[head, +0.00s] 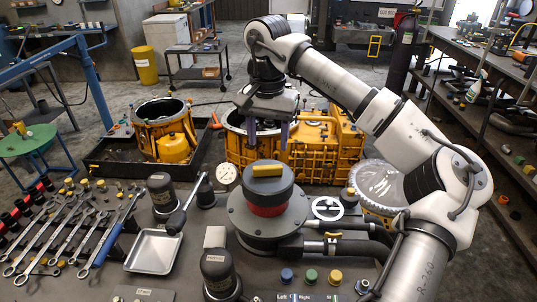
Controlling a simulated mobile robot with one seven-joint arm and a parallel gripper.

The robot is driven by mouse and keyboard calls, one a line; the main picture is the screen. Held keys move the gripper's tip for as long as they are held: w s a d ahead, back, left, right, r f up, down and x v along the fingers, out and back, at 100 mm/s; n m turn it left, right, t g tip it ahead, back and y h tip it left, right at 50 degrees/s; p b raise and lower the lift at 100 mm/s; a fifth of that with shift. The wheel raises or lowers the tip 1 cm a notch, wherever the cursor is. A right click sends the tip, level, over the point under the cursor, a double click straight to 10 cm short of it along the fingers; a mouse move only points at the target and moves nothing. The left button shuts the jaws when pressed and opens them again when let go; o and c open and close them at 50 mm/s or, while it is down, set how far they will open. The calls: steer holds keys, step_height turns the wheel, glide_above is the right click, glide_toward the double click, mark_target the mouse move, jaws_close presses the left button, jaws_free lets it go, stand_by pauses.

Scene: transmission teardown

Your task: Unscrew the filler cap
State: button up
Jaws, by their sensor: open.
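A round dark cap (267,184) with a yellow bar (268,170) on top, which looks like the filler cap, sits on a grey round flanged housing (240,218) at the middle of the bench. A red band (266,210) shows under the cap. My gripper (268,143) points down with its two fingers apart and nothing between them. In the picture it is just above the cap; its exact depth relative to the cap is hard to tell. No contact with the cap shows.
A tray (154,251) and several wrenches (60,240) lie at left. A ratchet (185,208), black cylinders (161,190) and a gauge (226,175) stand near the housing. Black hoses (345,250) run right. Yellow transmission casings (310,150) stand behind.

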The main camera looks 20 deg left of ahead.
mark_target(268, 166)
steer(key=m, duration=0.6)
steer(key=shift+m, duration=0.3)
steer(key=m, duration=0.6)
steer(key=shift+m, duration=0.4)
step_height(268, 166, down, 8)
steer(key=b, duration=0.5)
steer(key=shift+r, duration=0.25)
jaws_close()
steer(key=n+p, duration=0.1)
steer(key=n, duration=0.2)
steer(key=shift+r, duration=0.1)
steer(key=shift+n, duration=0.7)
